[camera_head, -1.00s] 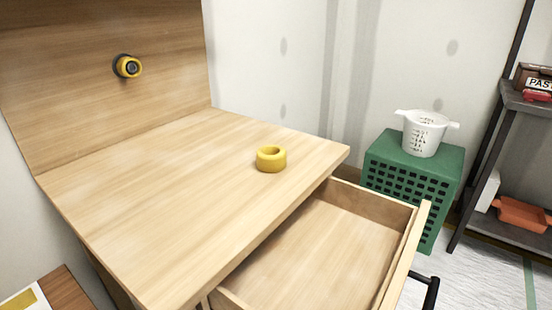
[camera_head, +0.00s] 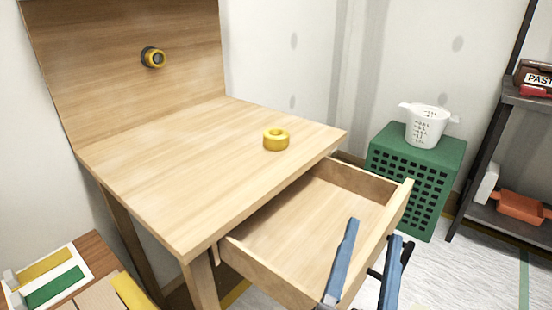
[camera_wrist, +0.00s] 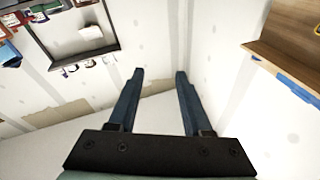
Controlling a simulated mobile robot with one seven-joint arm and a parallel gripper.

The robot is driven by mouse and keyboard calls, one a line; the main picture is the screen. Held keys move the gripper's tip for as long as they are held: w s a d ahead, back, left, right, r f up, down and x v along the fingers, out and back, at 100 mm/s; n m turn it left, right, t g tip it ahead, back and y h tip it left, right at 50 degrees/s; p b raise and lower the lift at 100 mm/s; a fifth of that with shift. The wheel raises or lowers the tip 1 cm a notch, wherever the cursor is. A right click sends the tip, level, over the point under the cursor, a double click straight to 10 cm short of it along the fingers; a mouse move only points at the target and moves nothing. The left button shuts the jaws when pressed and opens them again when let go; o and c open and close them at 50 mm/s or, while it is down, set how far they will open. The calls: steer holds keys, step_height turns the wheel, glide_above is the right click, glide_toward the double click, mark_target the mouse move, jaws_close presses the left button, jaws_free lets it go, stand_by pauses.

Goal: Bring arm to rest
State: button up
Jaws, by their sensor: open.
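My gripper (camera_head: 368,262) shows at the lower right of the head view. Its two blue fingers stand apart in front of the open drawer (camera_head: 297,232), with nothing between them. The wrist view also shows the gripper (camera_wrist: 158,74) open and empty, with pale wall behind it. From these views I cannot tell whether the fingers touch the drawer front. Most of my arm is out of view.
A yellow tape roll (camera_head: 276,139) lies on the wooden desk (camera_head: 180,165). Another yellow-and-black roll (camera_head: 153,57) is on the back panel. A white measuring cup (camera_head: 427,125) stands on a green crate (camera_head: 412,180). A dark shelf (camera_head: 500,150) stands at right.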

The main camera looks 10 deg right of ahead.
steer(key=a+r+n+t+y+p, duration=0.1)
steer(key=a+r+n+t+y, duration=0.25)
steer(key=a+r, duration=0.45)
steer(key=w+a+r+n+t+y+p, duration=0.1)
steer(key=a+r+n+t+y, duration=0.3)
steer(key=r, duration=0.9)
steer(key=a+r+n+t+y, duration=0.2)
steer(key=a+r+t+y, duration=0.25)
steer(key=r, duration=0.55)
step_height(320, 180, up, 38)
steer(key=g+p, duration=0.1)
steer(key=p, duration=3.7)
steer(key=shift+w+a, duration=0.15)
steer(key=shift+w, duration=0.05)
